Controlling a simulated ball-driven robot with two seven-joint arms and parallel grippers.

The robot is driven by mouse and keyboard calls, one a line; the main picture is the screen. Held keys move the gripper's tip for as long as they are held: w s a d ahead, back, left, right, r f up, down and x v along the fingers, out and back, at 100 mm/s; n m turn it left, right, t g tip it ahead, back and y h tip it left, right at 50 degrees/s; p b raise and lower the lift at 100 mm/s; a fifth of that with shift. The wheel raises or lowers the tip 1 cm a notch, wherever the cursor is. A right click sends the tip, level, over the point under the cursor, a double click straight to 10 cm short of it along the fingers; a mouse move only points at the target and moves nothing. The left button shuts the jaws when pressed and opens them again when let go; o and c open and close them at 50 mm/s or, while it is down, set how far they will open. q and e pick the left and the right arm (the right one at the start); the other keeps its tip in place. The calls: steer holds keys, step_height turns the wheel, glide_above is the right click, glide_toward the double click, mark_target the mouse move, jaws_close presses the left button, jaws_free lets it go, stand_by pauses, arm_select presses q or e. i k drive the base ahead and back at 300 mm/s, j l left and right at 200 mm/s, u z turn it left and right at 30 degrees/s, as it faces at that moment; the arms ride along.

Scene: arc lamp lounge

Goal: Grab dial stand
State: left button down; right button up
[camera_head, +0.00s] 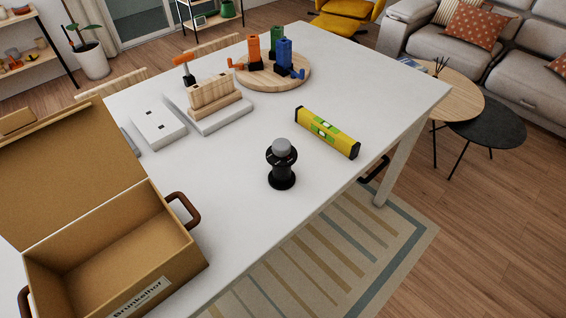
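The dial stand (282,164) stands upright on the white table, right of the case and near the table's front edge. It has a black round base, a narrower black neck, a wider black dial with small pale marks, and a grey knob on top. Nothing touches it. Neither of my grippers shows in the head view.
An open brown case (185,258) with brown handles sits at the left. A yellow spirit level (328,131) lies right of the stand. Behind are a white block (158,125), a wooden rack on a white base (213,97), and a round board (300,80) with coloured clamp-like tools. Bare table (220,185) surrounds the stand.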

mark_target(281, 177)
steer(key=l+u, duration=0.45)
steer(key=l, duration=0.2)
steer(key=l+u, duration=0.45)
steer(key=l, duration=0.25)
